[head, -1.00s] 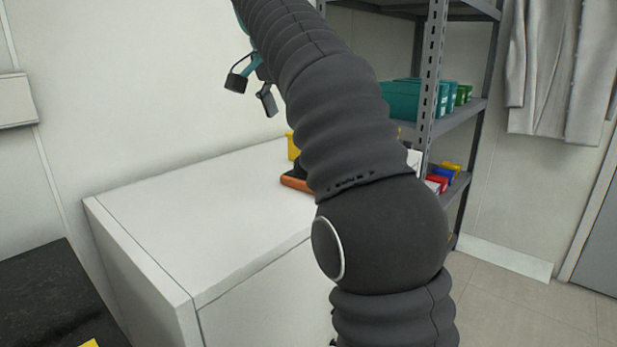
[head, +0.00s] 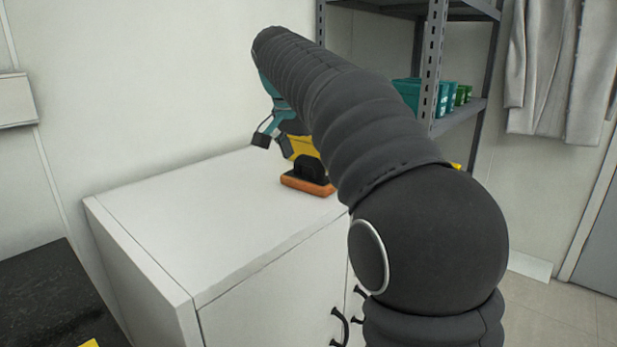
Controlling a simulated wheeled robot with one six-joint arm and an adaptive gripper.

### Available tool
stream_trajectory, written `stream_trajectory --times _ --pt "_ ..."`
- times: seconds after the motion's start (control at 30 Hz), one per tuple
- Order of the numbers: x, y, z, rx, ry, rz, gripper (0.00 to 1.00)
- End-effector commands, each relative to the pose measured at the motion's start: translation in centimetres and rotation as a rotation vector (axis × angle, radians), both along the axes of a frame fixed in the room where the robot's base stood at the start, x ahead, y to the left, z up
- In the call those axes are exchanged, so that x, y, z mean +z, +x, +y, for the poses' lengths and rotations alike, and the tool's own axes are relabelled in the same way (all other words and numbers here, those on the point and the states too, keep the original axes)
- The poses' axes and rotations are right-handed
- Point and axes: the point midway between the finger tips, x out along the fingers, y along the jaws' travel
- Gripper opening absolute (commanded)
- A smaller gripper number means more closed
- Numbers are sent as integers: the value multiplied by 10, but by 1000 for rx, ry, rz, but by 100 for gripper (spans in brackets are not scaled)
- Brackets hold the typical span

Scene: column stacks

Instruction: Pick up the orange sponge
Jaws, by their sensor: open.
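The orange sponge (head: 306,186) appears as a flat orange block lying on the white cabinet top, near its right part. A black object (head: 308,170) sits on top of it, and a yellow item (head: 302,148) shows just above and behind. My arm hides part of what is to the right. My gripper (head: 274,135), teal with black fingertips, is open above the cabinet, up and left of the orange block, close to the yellow item in the picture. One fingertip shows clearly; the other is partly lost against the dark parts. I cannot tell whether it touches anything.
The white cabinet (head: 175,220) has free room on its top to the left. A grey shelf rack (head: 432,75) with teal and green bins (head: 408,92) stands behind on the right. A dark surface (head: 55,295) lies at the lower left.

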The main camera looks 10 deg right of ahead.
Motion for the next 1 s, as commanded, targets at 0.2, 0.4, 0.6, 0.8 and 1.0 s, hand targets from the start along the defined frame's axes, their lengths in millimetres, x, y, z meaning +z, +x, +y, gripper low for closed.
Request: stream_trajectory --times 0.2,0.4,0.6,0.8,1.0 --pt "-6 2 -2 0 0 0 100" --pt "-6 2 -2 0 0 0 80" --pt "-6 1 -2 0 0 0 39" --pt "-6 2 -2 0 0 0 39" --pt "0 2 -2 -1 0 -2 39"
